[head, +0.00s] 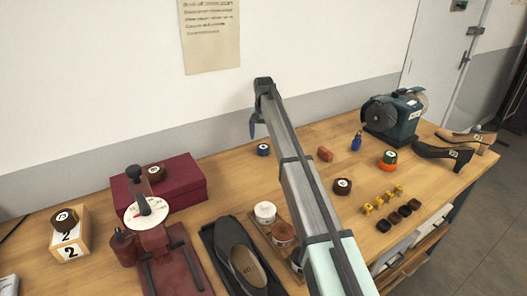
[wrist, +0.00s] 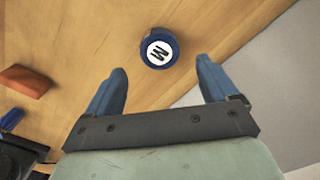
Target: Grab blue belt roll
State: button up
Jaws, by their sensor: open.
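The blue belt roll (head: 263,150) lies flat on the wooden table near the wall, with a white top label. In the wrist view the blue belt roll (wrist: 159,49) shows a dark "M" on that label. My gripper (head: 255,128) is open and empty, close to the roll in the head view. In the wrist view my gripper's blue fingers (wrist: 161,70) are spread wide, and the roll shows ahead of the gap between them. No finger visibly touches it. The exact height of the fingers above the table cannot be told.
A dark red box (head: 188,193) with a brown roll (head: 156,171) on it stands at left. A reddish-brown piece (head: 325,154), another brown roll (head: 342,186) and a blue bottle (head: 356,142) lie right. A grinder (head: 390,115) stands farther right. Table around the blue roll is clear.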

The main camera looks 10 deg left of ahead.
aim_at(263, 147)
jog(key=shift+s+f, duration=0.2)
jog(key=shift+f, duration=3)
jog(key=c, duration=1.2)
jog(key=shift+r, duration=0.1)
